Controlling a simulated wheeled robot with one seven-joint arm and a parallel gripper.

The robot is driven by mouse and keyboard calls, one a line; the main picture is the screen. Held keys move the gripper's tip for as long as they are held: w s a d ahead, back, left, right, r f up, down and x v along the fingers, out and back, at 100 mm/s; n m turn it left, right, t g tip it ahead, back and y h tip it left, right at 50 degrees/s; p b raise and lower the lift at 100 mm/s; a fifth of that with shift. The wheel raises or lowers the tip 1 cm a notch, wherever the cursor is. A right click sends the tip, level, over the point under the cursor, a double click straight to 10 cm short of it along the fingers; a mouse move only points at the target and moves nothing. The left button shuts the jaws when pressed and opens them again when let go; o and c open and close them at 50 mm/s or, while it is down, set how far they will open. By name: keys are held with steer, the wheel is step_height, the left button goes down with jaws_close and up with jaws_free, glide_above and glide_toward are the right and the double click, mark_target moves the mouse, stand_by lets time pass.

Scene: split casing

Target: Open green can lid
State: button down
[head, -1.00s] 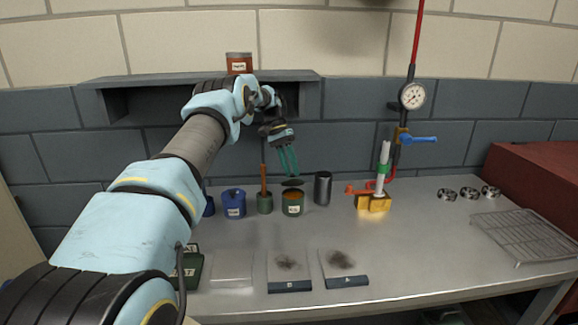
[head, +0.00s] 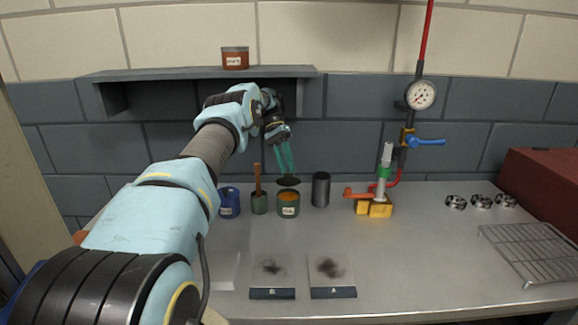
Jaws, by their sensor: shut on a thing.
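The teal fingers come down from above and are shut on the lid. I cannot tell whether the lid still touches the rim.
A dark metal cylinder (head: 320,189) stands close on the right. A yellow-based fixture (head: 374,208) is further right. Plates B (head: 272,277) and A (head: 332,277) lie in front.

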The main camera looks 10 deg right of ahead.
steer(key=shift+f, duration=0.1)
steer(key=c, duration=0.7)
jaws_free()
steer(key=shift+o, duration=0.2)
